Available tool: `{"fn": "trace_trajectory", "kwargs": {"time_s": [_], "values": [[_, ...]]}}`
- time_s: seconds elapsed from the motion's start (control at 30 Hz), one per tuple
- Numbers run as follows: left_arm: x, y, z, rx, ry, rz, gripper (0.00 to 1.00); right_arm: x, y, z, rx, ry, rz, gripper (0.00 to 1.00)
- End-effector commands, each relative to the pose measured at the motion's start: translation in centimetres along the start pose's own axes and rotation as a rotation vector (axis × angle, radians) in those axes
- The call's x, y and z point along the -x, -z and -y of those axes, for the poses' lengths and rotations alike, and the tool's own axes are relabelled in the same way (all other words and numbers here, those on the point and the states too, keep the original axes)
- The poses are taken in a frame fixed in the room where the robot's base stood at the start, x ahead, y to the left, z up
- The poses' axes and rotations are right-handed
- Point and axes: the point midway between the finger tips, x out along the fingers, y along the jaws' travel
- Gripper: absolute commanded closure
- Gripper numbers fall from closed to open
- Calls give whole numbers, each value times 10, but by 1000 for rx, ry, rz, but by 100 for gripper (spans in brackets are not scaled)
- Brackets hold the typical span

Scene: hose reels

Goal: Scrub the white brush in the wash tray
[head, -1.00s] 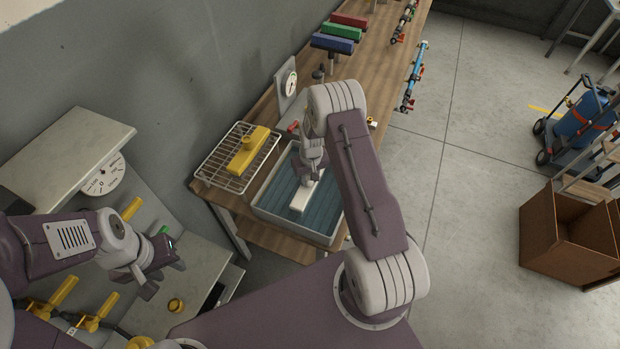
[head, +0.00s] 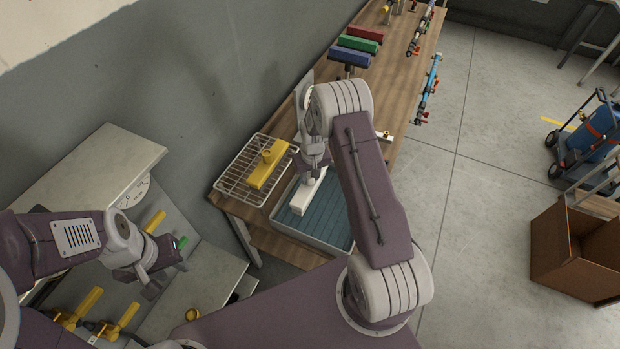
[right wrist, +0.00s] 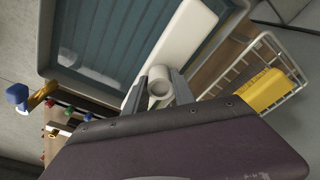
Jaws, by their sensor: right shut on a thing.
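The white brush (head: 305,197) is a long white block with a round knob on top. My right gripper (head: 314,166) is shut on that knob, which also shows between the fingers in the right wrist view (right wrist: 160,87). The brush is over the rack-side edge of the wash tray (head: 335,239), a grey tub with a ribbed blue-grey floor. In the right wrist view the brush (right wrist: 172,45) covers part of that rim; I cannot tell whether it touches the tray. My left gripper (head: 165,268) looks open and empty, away from the tray.
A wire rack (head: 232,186) with a yellow brush (head: 267,166) stands left of the tray. Red, green and blue blocks (head: 358,45) and hose fittings (head: 427,90) lie farther along the bench. A cardboard box (head: 570,250) and a blue trolley (head: 590,135) stand on the floor at right.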

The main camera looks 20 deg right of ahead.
Motion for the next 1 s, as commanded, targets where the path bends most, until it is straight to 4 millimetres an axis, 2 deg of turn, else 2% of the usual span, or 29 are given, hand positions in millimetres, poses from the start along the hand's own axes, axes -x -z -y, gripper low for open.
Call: {"fn": "trace_trajectory", "kwargs": {"time_s": [0.03,0.2,0.63,1.0], "values": [[9,1,0,0,0,0,64,11,2,0,1,0,-2,100],[17,2,0,0,0,0,64,24,4,2,1,0,-1,100],[20,2,0,0,0,0,64,28,5,1,1,0,-1,100],[52,5,-1,0,0,0,64,73,11,2,1,0,-2,100]]}}
